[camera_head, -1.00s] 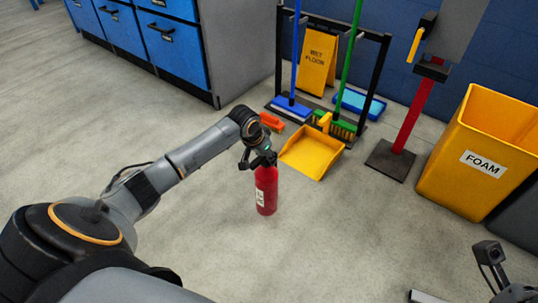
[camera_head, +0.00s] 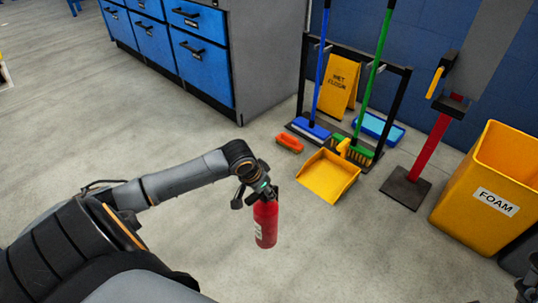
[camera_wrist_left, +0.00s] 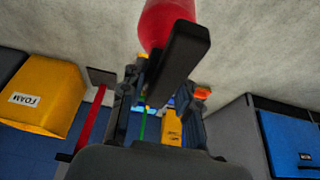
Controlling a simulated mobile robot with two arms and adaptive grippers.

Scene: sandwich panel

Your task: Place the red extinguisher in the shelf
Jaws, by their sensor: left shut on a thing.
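The red extinguisher (camera_head: 265,225) hangs roughly upright below my left gripper (camera_head: 260,190) in the head view. The gripper is shut on its top, around the handle and valve. In the left wrist view, the extinguisher's red body (camera_wrist_left: 166,20) shows at the top, with its black handle between the fingers. Whether its base touches the floor is hard to tell. I cannot make out a shelf in these views. Only a small dark piece, probably of my right arm, shows at the lower right edge of the head view; the right fingers are out of sight.
A blue-drawer cabinet (camera_head: 205,62) stands at the back. A cleaning rack holds a yellow sign (camera_head: 341,85) and brooms; a yellow dustpan (camera_head: 327,176) and orange brush (camera_head: 289,144) lie before it. A red post (camera_head: 425,150) and yellow FOAM bin (camera_head: 485,190) stand right. Foreground floor is clear.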

